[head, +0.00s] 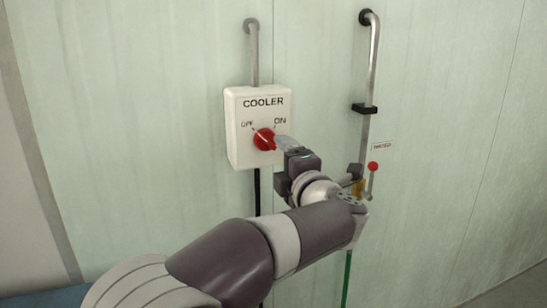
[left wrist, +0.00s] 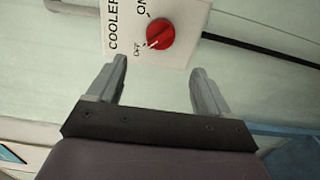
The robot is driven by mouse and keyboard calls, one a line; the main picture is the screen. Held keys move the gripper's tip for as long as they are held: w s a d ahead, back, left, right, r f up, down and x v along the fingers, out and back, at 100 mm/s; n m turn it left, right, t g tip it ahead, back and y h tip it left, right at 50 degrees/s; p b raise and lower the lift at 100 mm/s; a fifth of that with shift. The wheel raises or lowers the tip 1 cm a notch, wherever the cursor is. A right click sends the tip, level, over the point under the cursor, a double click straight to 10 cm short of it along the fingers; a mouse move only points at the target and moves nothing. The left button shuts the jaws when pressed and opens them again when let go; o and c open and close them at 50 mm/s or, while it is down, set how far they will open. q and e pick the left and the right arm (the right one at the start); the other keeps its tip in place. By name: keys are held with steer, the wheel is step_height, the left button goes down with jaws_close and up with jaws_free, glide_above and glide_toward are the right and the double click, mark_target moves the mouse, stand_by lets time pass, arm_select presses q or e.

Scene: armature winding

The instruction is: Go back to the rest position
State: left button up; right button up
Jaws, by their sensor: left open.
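The white cooler box (head: 237,140) is fixed to the pale green wall, with a red round knob (head: 264,139) between the OFF and ON labels. In the left wrist view the knob (left wrist: 160,33) has a white mark turned toward OFF. My left gripper (head: 283,145) is just right of the knob in the head view. In the left wrist view its two fingers (left wrist: 160,74) are spread with nothing between them, and the knob lies beyond the tips, apart from them. My right gripper is out of view.
A metal pipe (head: 372,75) with a black clamp (head: 364,108) runs down the wall at the right. A valve lever with a red ball (head: 373,166) stands close to my left wrist. A small label (head: 382,146) is beside it. The wall farther right is bare.

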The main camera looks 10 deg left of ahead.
arm_select(q)
steer(key=shift+v, duration=0.95)
